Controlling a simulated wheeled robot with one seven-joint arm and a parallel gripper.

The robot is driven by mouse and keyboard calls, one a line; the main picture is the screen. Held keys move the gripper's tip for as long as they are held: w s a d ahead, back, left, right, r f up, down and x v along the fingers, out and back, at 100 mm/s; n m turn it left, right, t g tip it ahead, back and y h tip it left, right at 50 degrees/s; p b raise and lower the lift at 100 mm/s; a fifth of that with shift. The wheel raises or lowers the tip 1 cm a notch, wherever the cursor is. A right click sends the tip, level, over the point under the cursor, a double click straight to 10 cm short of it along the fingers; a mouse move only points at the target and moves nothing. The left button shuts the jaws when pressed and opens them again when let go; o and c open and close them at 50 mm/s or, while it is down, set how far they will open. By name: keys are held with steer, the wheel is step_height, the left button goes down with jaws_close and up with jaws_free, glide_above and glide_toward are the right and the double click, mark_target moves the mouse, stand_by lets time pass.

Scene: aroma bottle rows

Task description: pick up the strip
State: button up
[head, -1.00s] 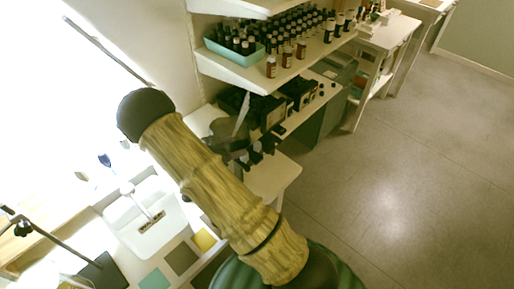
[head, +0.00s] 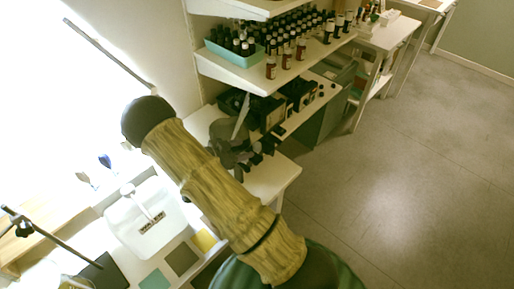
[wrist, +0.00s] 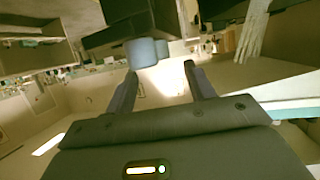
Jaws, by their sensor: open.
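A narrow pale strip (head: 241,115) stands nearly upright beside the lower shelf in the head view, just behind my gripper (head: 262,150). In the wrist view, a pale, fanned, strip-like shape (wrist: 252,32) shows at the upper right; I cannot tell if it is the same thing. My gripper (wrist: 160,84) has its two dark fingers apart. No strip lies between them. A blue-grey rounded object (wrist: 147,52) shows just beyond the fingertips in the wrist view. My wrist hides the strip's lower end in the head view.
A white shelf (head: 232,72) above holds rows of dark bottles and a teal tray (head: 235,55). Dark boxes (head: 290,98) sit on the lower shelf behind my gripper. A white container (head: 150,222) stands on the left bench. The floor at right is clear.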

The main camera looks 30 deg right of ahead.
mark_target(254, 146)
steer(key=p+x, duration=0.1)
steer(key=x, duration=0.4)
steer(key=shift+c, duration=0.2)
stand_by(0.3)
steer(key=c, duration=0.9)
